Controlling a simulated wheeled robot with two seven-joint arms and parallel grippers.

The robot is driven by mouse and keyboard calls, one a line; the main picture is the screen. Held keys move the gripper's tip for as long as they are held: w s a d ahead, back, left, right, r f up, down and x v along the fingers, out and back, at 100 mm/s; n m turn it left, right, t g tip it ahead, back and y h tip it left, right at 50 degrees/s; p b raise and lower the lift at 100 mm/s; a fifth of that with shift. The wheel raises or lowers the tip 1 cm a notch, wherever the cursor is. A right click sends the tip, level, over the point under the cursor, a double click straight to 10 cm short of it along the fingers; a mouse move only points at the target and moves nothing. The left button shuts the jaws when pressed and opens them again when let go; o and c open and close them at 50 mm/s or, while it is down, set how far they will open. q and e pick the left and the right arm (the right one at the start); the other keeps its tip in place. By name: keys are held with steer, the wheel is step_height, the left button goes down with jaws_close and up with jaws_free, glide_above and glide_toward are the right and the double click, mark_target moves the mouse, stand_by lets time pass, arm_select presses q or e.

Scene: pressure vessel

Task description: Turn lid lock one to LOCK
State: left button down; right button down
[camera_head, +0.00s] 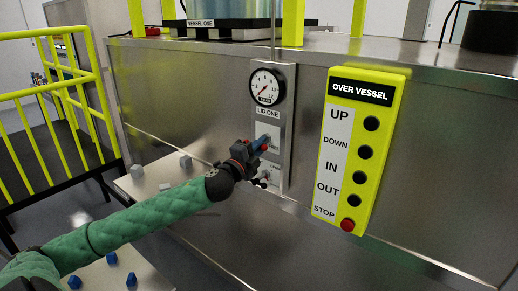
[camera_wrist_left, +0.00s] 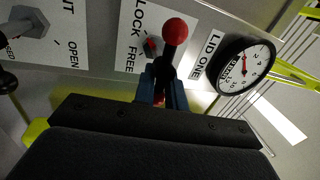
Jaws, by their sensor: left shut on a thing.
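The lid lock one lever shows in the left wrist view as a dark stem with a red ball knob (camera_wrist_left: 175,32). It stands in front of a white plate (camera_wrist_left: 133,50) marked LOCK and FREE, with a small red part behind it. My left gripper (camera_head: 262,144) is at this plate on the LID ONE panel (camera_head: 285,172). Its blue fingers, also in the left wrist view (camera_wrist_left: 163,88), are shut on the lever's stem below the knob. The fingers hide the lever's base, so I cannot tell which mark it points to. My right gripper is out of view.
A round gauge (camera_head: 267,86) sits above the lock. A grey valve handle (camera_wrist_left: 28,22) on a plate marked OPEN is beside it. A yellow OVER VESSEL button box (camera_head: 383,95) stands to the right. A yellow railing (camera_head: 62,90) is at left.

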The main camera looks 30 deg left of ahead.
arm_select(q)
steer(key=shift+d+m, duration=0.1)
steer(key=shift+m, duration=0.4)
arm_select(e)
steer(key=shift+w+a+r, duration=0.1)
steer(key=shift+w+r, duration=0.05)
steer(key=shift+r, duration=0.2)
arm_select(q)
steer(key=shift+f, duration=0.1)
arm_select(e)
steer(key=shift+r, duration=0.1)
arm_select(q)
steer(key=c, duration=1.5)
jaws_free()
steer(key=shift+c, duration=0.2)
steer(key=shift+d, duration=0.15)
